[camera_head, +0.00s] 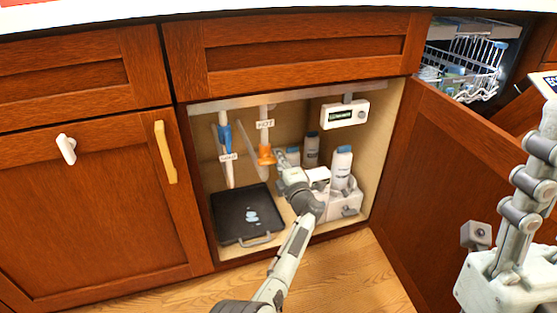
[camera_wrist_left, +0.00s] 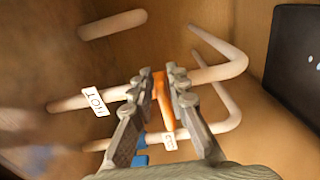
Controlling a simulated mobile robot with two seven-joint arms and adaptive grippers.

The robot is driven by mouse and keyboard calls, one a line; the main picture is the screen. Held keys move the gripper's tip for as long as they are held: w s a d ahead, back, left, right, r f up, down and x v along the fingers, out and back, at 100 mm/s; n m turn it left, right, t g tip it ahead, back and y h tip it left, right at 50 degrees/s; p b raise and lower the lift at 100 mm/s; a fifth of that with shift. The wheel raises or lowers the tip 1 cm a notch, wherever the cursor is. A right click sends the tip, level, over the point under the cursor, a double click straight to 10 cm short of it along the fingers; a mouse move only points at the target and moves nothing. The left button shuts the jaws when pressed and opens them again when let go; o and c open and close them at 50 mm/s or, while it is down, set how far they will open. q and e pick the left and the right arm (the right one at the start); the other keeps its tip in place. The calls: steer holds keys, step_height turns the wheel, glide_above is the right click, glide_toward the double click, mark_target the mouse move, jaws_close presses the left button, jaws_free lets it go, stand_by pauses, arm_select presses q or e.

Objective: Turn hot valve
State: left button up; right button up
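The hot valve (camera_head: 265,154) has an orange handle on a pale vertical pipe under a "HOT" label, inside the open cabinet. My left gripper (camera_head: 283,160) reaches in from below, right at the valve. In the left wrist view the orange handle (camera_wrist_left: 163,98) lies between the fingertips of my left gripper (camera_wrist_left: 161,74), which flank it closely. I cannot tell whether both fingers press on it. What seems to be my right gripper (camera_head: 542,130) stands large at the right edge, partly cut off, away from the cabinet opening.
A blue cold valve (camera_head: 225,138) is on the pipe to the left. A black tray (camera_head: 247,215) lies on the cabinet floor. White bottles (camera_head: 341,165) and a white caddy (camera_head: 347,203) stand right of my left gripper. The open cabinet door (camera_head: 440,190) bounds the right side.

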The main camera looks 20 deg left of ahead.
arm_select(q)
steer(key=shift+o, duration=1.3)
step_height(320, 180, up, 10)
steer(key=shift+f, duration=0.15)
steer(key=shift+o, duration=0.5)
